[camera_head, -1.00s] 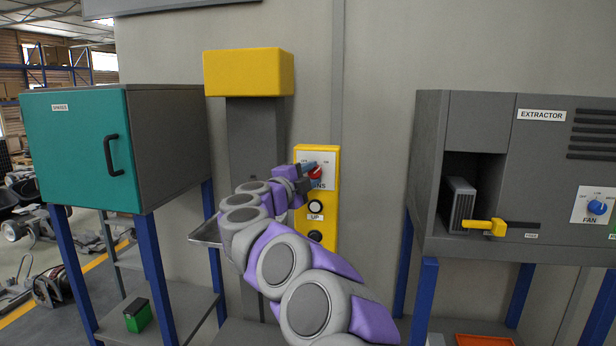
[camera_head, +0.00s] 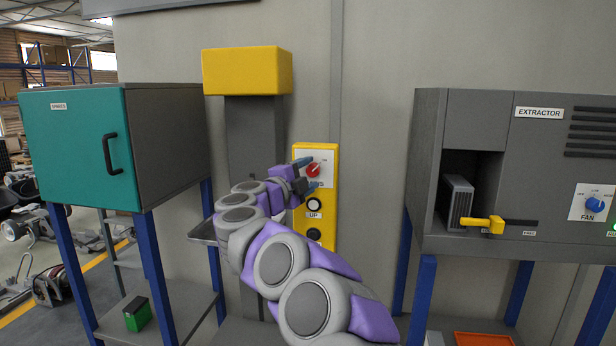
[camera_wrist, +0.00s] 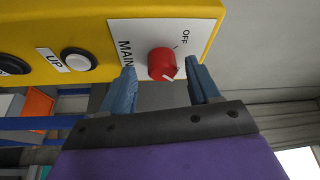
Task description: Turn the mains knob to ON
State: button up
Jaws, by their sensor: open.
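The red mains knob (camera_head: 314,171) is on a white plate at the top of the yellow control box (camera_head: 328,235). In the wrist view the knob (camera_wrist: 162,63) lies between my two blue fingertips, with visible gaps on both sides. Its white pointer mark is at the lower side of that view, turned away from the OFF label (camera_wrist: 186,37). The ON label is not readable there, and a finger covers part of the plate. My gripper (camera_head: 309,174) is open and empty at the knob, and it also shows in the wrist view (camera_wrist: 160,68).
A teal-doored cabinet (camera_head: 80,150) stands left and a grey extractor cabinet (camera_head: 470,245) right. A yellow block (camera_head: 247,71) tops the column behind my arm.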

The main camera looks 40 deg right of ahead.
jog(key=b+v, duration=0.2)
jog(key=v, duration=1.4)
jog(key=shift+a+f, duration=0.2)
jog(key=shift+a, duration=0.2)
jog(key=shift+s+d, duration=0.1)
